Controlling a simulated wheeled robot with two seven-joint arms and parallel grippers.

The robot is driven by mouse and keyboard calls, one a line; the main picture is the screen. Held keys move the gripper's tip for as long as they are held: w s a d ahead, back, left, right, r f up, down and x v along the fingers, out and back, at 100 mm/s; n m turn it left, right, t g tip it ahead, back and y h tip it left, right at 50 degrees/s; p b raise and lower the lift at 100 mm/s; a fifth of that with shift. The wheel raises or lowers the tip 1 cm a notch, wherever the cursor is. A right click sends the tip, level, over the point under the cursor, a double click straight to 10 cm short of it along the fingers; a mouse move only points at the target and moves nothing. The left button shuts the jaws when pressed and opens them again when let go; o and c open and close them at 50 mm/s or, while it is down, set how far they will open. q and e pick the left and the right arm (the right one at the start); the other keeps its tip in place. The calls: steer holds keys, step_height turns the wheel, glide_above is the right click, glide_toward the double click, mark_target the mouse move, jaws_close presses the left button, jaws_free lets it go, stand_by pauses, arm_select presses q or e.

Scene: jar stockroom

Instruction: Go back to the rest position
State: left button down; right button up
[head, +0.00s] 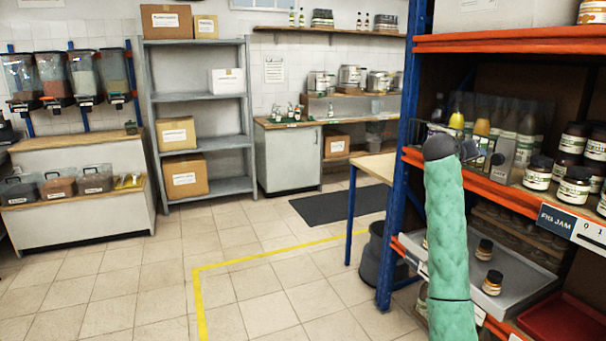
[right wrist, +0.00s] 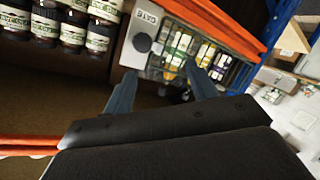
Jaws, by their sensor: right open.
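My right arm, in a green quilted sleeve, rises in front of the orange and blue rack at the right of the head view. Its right gripper (head: 470,148) is at the height of the middle shelf, partly hidden by the dark wrist. In the right wrist view the right gripper (right wrist: 160,88) has its two fingers well apart, with nothing held between them. Beyond the fingers is a crate of bottles (right wrist: 185,50) with a grey panel marked "GATE" (right wrist: 143,35). My left gripper is in neither view.
Dark jars (head: 572,185) stand on the middle shelf beside the FIG JAM label (head: 560,219). Below is a grey tray (head: 520,297) with small jars. The blue rack post (head: 393,235) is close left of my arm. Open tiled floor (head: 270,290) lies left.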

steer(key=s+a+t+y, duration=0.2)
steer(key=s+a+y, duration=0.1)
steer(key=a, duration=0.4)
steer(key=s+a+f+n+y+p, duration=0.5)
steer(key=s+a+f+y, duration=0.3)
steer(key=s+a+f, duration=1.15)
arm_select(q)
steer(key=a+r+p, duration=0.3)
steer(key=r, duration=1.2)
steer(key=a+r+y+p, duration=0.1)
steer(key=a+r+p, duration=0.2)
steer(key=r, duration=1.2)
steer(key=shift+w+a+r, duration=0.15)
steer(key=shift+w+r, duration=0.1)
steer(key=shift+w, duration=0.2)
arm_select(e)
steer(key=s+a+f+g, duration=0.2)
steer(key=s+f, duration=0.6)
steer(key=s, duration=0.5)
steer(key=s+a+f+g+y, duration=0.1)
steer(key=s+a+f+g, duration=0.2)
steer(key=s+f, duration=0.6)
steer(key=s+a+f+n+g+y, duration=0.1)
steer(key=s+f+g, duration=0.3)
steer(key=s, duration=1.4)
step_height(320, 180, down, 4)
steer(key=shift+a+f, duration=0.15)
steer(key=shift+a, duration=0.7)
